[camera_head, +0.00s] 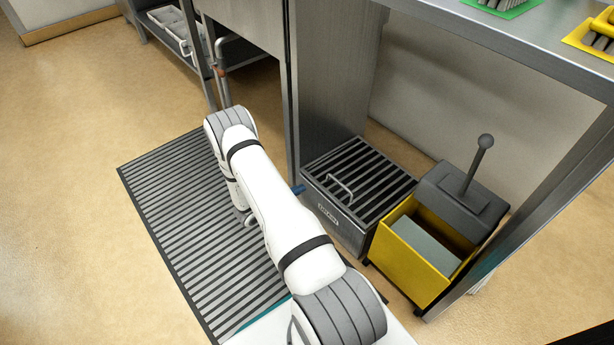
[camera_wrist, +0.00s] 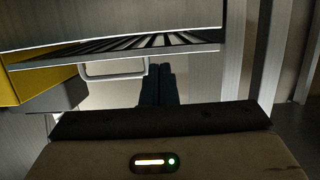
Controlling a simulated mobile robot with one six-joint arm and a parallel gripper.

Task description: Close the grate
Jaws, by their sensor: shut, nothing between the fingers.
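The grate (camera_head: 372,172) is a panel of dark parallel slats on top of a low metal box (camera_head: 338,224). It looks level, but I cannot tell whether it is fully flush. Its pale loop handle (camera_head: 340,188) stands near the left edge. In the wrist view the slats (camera_wrist: 140,42) show edge-on, with the handle (camera_wrist: 113,70) near my fingers. My gripper (camera_wrist: 157,84) is shut and empty, its dark blue fingers together, beside the handle and apart from it in the picture. In the head view only a blue tip (camera_head: 298,189) shows at the box's left side; my arm hides the rest.
A yellow mop bucket (camera_head: 412,262) with a grey wringer (camera_head: 462,200) stands right of the box. A steel post (camera_head: 293,90) rises left of it. A metal counter (camera_head: 530,45) overhangs at upper right. A ribbed floor mat (camera_head: 185,225) lies under my arm.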

